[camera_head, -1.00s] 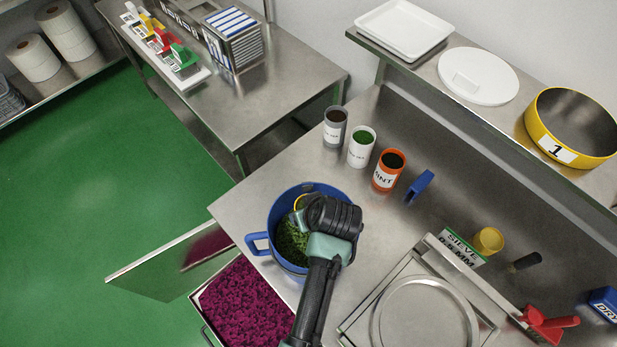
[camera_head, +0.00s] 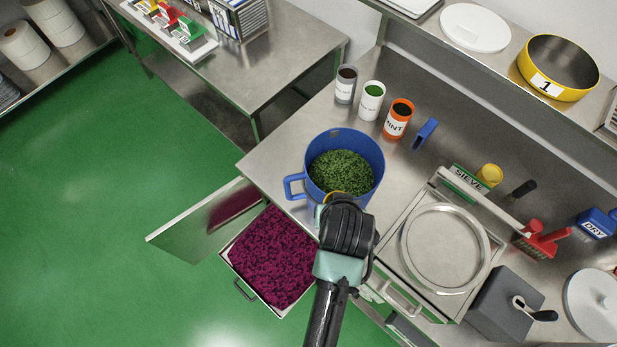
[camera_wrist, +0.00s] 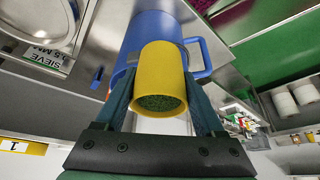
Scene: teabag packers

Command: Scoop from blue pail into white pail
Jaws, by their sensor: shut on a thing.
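The blue pail (camera_head: 376,165) stands on the steel bench and holds a heap of green leaf; its handle points left. It also shows in the wrist view (camera_wrist: 155,27). My gripper (camera_head: 335,207) is at the pail's near rim in the head view. In the wrist view my gripper (camera_wrist: 160,75) is shut on a yellow scoop (camera_wrist: 162,58), with green leaf visible inside its mouth. In the head view only a sliver of the scoop (camera_head: 338,195) shows; my wrist hides the rest. I cannot make out a white pail.
An open drawer of magenta material (camera_head: 270,258) lies below left of the pail. Grey, white (camera_head: 372,101) and orange (camera_head: 398,118) jars stand behind it. A steel sieve frame (camera_head: 445,248) and a dark box (camera_head: 505,305) are to the right.

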